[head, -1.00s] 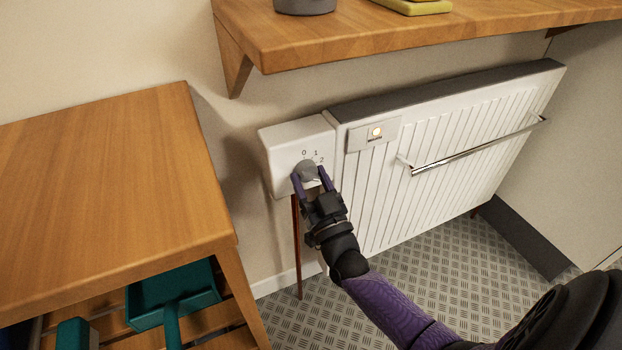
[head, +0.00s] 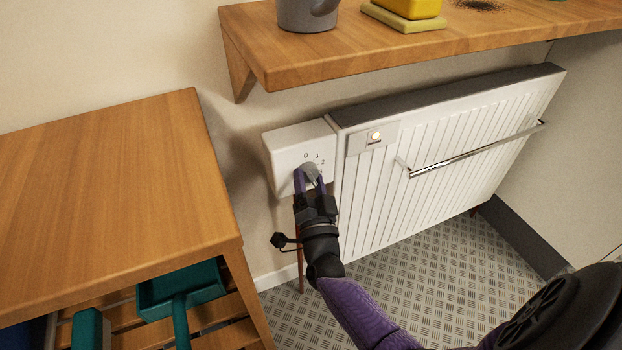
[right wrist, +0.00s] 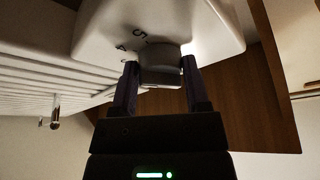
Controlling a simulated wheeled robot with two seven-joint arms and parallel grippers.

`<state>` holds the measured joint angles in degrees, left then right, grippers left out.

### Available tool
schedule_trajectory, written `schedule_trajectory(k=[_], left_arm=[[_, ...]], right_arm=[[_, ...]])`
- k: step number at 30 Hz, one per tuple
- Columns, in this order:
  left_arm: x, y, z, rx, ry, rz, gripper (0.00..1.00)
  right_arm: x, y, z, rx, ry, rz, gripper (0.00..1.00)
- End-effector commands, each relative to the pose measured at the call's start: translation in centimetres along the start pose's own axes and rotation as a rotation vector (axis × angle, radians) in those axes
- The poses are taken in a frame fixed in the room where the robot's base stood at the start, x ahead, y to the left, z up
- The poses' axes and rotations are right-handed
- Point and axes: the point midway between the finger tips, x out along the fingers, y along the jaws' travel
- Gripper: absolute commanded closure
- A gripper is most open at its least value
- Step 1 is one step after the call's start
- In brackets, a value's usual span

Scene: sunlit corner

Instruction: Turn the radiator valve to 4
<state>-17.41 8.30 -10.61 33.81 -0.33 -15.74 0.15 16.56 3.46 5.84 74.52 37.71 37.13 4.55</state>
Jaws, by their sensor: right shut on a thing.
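The radiator valve is a white box (head: 287,160) on the wall at the radiator's left end, with a grey knob (head: 311,171) on its front. I cannot tell which number the knob points to. My left gripper is out of view.
A wooden table (head: 110,200) stands left, with a teal dustpan (head: 180,292) below.

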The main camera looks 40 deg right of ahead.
Motion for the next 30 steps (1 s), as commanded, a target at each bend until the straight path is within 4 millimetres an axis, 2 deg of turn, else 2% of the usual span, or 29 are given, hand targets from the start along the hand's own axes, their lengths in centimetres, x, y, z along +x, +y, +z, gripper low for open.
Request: schedule_trajectory(k=[18,19,23,24,30], left_arm=[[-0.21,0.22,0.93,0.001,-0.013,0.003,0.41],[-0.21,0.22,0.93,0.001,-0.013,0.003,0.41],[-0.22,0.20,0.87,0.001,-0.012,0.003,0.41],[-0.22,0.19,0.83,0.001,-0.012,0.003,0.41],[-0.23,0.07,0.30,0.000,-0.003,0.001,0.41]], right_arm=[[-0.07,0.00,0.11,0.040,-0.004,0.018,0.99],[-0.07,0.00,0.11,0.040,-0.004,0.018,0.36],[-0.05,-0.01,0.08,0.039,-0.002,0.017,0.09],[-0.04,-0.01,0.07,0.039,-0.002,0.017,0.06],[-0.07,-0.03,0.03,0.039,-0.001,0.017,0.06]])
